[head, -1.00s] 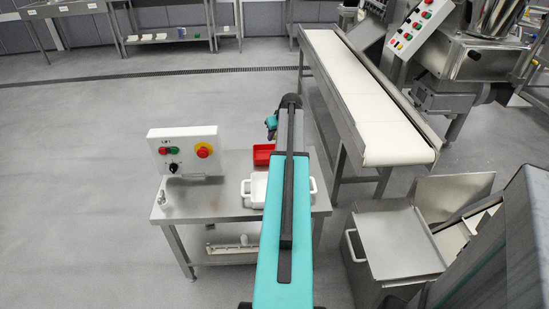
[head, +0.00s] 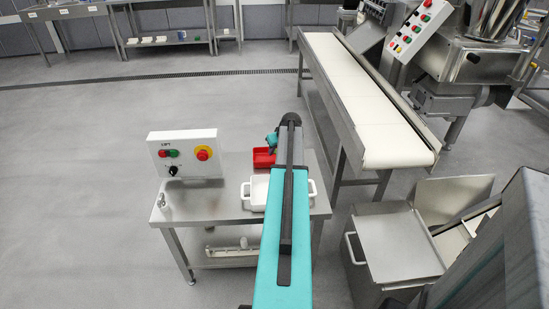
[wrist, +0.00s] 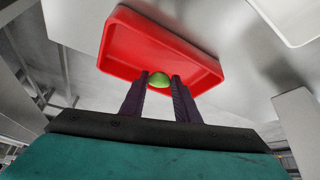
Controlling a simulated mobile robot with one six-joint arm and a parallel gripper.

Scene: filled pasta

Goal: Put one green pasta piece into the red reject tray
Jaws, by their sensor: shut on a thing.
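In the wrist view my gripper (wrist: 160,88) is shut on a green pasta piece (wrist: 160,79), which shows between its two dark fingertips. The red reject tray (wrist: 165,42) lies just beyond the fingertips, and the held piece appears in front of its inside. Whether the piece touches the tray cannot be told. In the head view the red tray (head: 262,160) is on the steel table, partly hidden by my arm. The fingertips and the pasta piece are hidden there.
A white dish (head: 257,190) with handles stands on the steel table (head: 200,205), nearer than the red tray. A control box (head: 184,155) with buttons stands at the table's left. A conveyor (head: 365,100) runs along the right. The table's front left is mostly clear.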

